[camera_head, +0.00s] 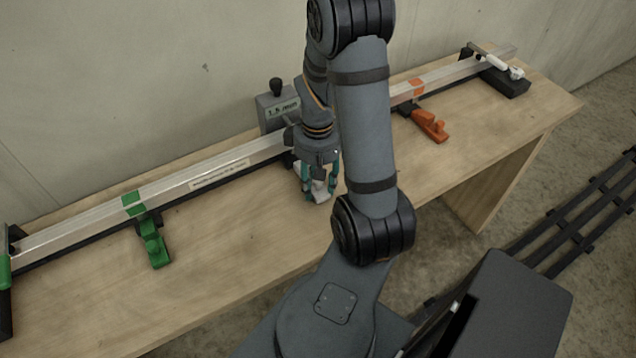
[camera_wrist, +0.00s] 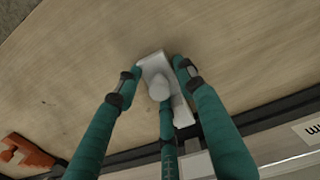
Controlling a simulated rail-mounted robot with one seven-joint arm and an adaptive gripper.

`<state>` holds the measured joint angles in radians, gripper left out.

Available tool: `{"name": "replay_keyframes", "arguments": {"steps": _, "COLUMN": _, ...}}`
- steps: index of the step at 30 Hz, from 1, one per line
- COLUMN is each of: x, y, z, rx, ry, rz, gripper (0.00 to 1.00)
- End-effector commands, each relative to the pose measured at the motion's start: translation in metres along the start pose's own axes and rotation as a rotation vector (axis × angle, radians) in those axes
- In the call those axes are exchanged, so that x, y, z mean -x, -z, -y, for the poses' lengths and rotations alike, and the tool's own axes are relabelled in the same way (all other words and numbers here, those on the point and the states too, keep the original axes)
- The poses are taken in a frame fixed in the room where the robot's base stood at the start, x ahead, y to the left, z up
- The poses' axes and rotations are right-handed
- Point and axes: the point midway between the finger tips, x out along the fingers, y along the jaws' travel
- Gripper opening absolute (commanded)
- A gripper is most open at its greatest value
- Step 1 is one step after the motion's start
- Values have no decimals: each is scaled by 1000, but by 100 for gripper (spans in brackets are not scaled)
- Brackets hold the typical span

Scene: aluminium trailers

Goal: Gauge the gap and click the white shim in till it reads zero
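The white shim (camera_head: 320,192) lies on the table in front of the rail, a flat piece with a rounded knob; it also shows in the wrist view (camera_wrist: 187,115). My gripper (camera_head: 319,194) points down over it, its teal fingers spread around the knob. In the wrist view, two fingertips flank the piece and a third finger is close to the knob; whether that one touches is unclear. The gauge (camera_head: 271,103), a grey box with a black knob, stands behind the rail and appears to read 1.5 mm. The gap is hidden behind my arm.
A long aluminium rail (camera_head: 195,181) runs along the wooden table (camera_head: 235,230). A green clamp (camera_head: 153,244) is at left and an orange clamp (camera_head: 430,125) at right. A white-handled part (camera_head: 497,62) sits at the far right end. The front table area at left is clear.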

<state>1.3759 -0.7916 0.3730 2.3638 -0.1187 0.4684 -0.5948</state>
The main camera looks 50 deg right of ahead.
Motion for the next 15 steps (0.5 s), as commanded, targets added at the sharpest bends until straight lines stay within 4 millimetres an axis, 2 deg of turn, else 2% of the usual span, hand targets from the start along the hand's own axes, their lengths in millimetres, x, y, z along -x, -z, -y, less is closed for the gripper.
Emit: {"name": "replay_keyframes", "arguments": {"steps": 15, "x": 0, "y": 0, "z": 0, "rx": 1, "ry": 0, "rz": 0, "gripper": 9}}
